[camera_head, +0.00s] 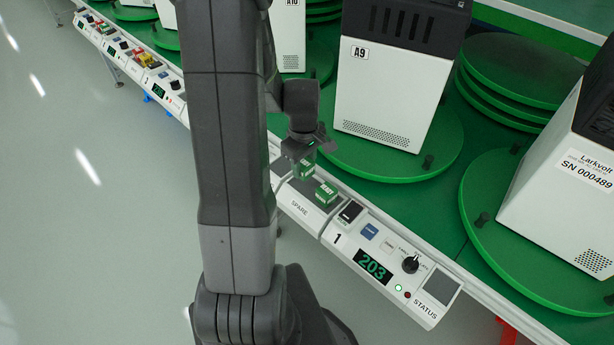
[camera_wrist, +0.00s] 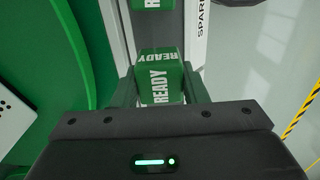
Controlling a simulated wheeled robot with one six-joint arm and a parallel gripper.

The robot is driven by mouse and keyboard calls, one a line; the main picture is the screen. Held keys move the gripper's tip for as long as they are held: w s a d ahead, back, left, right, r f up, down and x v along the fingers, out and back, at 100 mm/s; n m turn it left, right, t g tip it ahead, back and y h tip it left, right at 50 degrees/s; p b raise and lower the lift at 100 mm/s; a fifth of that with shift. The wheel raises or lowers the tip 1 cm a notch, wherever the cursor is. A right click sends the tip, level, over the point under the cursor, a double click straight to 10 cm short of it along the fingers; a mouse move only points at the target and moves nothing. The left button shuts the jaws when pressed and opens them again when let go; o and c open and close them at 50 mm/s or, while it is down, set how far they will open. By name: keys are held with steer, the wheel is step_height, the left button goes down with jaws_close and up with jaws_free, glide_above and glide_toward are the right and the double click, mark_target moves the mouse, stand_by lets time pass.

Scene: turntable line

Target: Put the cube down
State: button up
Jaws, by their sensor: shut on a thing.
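My gripper (camera_head: 306,158) is shut on a green cube (camera_wrist: 158,78) with white READY lettering, which sits between its two fingers in the wrist view. In the head view the held cube (camera_head: 304,172) is partly hidden by my gripper and is close to the SPARE panel (camera_head: 300,208). I cannot tell whether it touches the panel. A second green READY cube (camera_head: 325,194) rests on the SPARE panel, just to the lower right of the held one. Part of this second cube (camera_wrist: 152,4) shows at the top edge of the wrist view.
Right of the SPARE panel is a control panel with a 203 display (camera_head: 373,264), a knob (camera_head: 411,264) and a STATUS plate. Behind stands a white A9 machine (camera_head: 385,100) on a green turntable (camera_head: 437,160). Another machine (camera_head: 575,180) stands at right.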

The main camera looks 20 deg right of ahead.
mark_target(304, 174)
steer(key=shift+f, duration=2.05)
steer(key=shift+f+b, duration=0.2)
steer(key=shift+b, duration=0.1)
steer(key=o, duration=1)
steer(key=shift+r, duration=0.1)
step_height(304, 174, up, 12)
steer(key=shift+r+p, duration=0.15)
steer(key=shift+p, duration=0.45)
